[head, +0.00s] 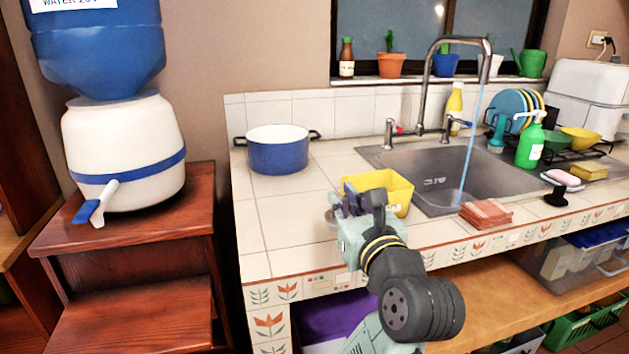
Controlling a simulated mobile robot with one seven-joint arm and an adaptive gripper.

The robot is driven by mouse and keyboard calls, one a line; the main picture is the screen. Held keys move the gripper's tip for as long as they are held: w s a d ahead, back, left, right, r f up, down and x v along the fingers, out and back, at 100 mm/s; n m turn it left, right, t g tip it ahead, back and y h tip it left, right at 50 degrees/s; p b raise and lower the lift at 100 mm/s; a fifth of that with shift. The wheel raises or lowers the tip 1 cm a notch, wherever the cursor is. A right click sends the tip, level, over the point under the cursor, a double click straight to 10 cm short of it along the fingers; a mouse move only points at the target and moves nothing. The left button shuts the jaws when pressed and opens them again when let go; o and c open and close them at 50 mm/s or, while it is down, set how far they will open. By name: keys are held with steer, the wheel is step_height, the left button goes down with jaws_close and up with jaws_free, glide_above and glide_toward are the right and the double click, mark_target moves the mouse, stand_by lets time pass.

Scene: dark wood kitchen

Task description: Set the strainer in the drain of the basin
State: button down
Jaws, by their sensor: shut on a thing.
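My gripper (350,204) is over the counter at the front left of the basin, in front of a yellow tub. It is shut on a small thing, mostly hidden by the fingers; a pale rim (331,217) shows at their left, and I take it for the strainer. The grey metal basin (480,165) is to the right, behind my gripper. A stream of water (469,140) runs from the tall curved tap (428,70) into it. I cannot make out the drain clearly; the basin's front wall and rim hide part of the floor.
The yellow tub (398,190) stands between my gripper and the basin. Folded reddish cloths (486,213) lie on the front edge. A black knobbed piece (556,196), pink soap (561,177) and green bottle (530,145) stand at right. A blue pot (278,155) is at left; tiles around it are clear.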

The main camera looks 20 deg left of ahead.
steer(key=w+a, duration=0.2)
steer(key=w+a+p, duration=0.1)
steer(key=w+a, duration=0.1)
steer(key=a, duration=0.1)
steer(key=w+a+f, duration=0.1)
steer(key=w+a, duration=0.1)
steer(key=shift+w+a, duration=0.25)
steer(key=shift+w, duration=0.1)
steer(key=shift+f+p, duration=0.35)
steer(key=shift+f, duration=1.4)
steer(key=shift+w, duration=0.1)
steer(key=shift+f, duration=0.2)
steer(key=c, duration=1.6)
jaws_free()
